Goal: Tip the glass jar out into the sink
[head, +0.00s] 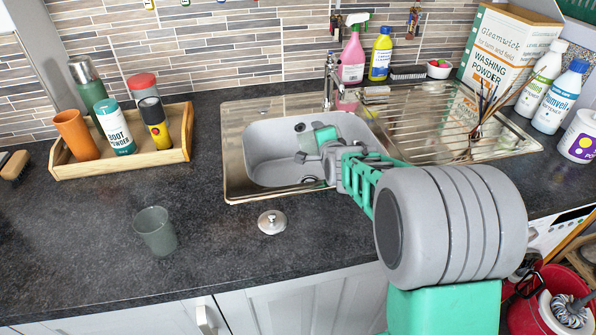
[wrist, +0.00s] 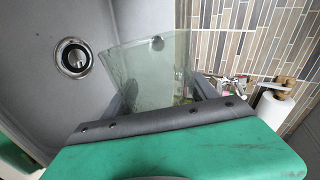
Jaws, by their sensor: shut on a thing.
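The clear, slightly green glass jar (head: 304,141) is held over the sink basin, tilted well over towards its side. It also shows in the wrist view (wrist: 146,70), between my fingers and in front of the grey basin wall. I see no contents in it, though the glass is partly hidden by my fingers. My gripper (head: 322,154) is shut on the jar, inside the outline of the sink (head: 232,165). The drain (wrist: 73,57) shows to the left of the jar in the wrist view.
A silver lid (head: 272,222) and a grey-green tumbler (head: 155,231) stand on the dark worktop. A wooden tray (head: 120,166) of bottles and cups is at left. The tap (head: 329,80) rises behind the basin. The drainer (head: 455,115) holds a reed bundle; bottles line the back.

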